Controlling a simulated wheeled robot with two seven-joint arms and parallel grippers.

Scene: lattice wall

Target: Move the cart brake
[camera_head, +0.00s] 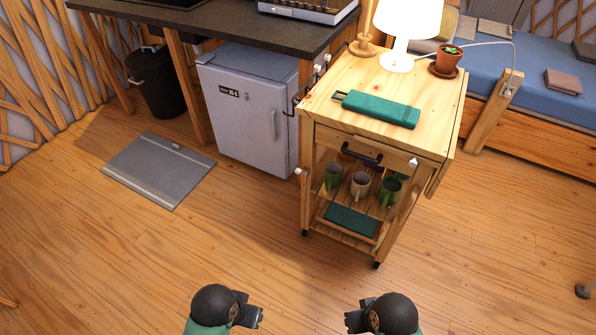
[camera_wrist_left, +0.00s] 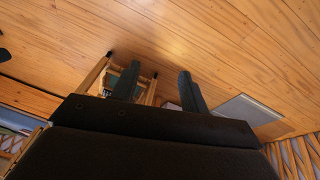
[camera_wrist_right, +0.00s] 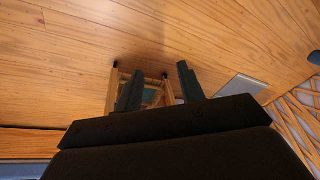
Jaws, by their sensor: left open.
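A light wooden cart (camera_head: 345,132) stands ahead of me on black casters, two of which show, at the front left (camera_head: 304,233) and front right (camera_head: 376,265). A dark drawer handle (camera_head: 358,154) is on its front. Pale knobs sit at the front left edge (camera_head: 299,171) and front right corner (camera_head: 413,162). I cannot tell which part is the brake. My left gripper (camera_head: 258,318) is open and empty, in front of the cart and apart from it. My right gripper (camera_head: 352,320) is also open and empty there. The cart's legs show beyond the fingers in both wrist views.
A green case (camera_head: 376,109), a lamp (camera_head: 408,20) and a potted plant (camera_head: 447,60) stand on the cart; several mugs are on its shelf. A small fridge (camera_head: 250,108) is left of it, a bed (camera_head: 535,75) right behind. A grey mat (camera_head: 159,168) lies left. The near floor is clear.

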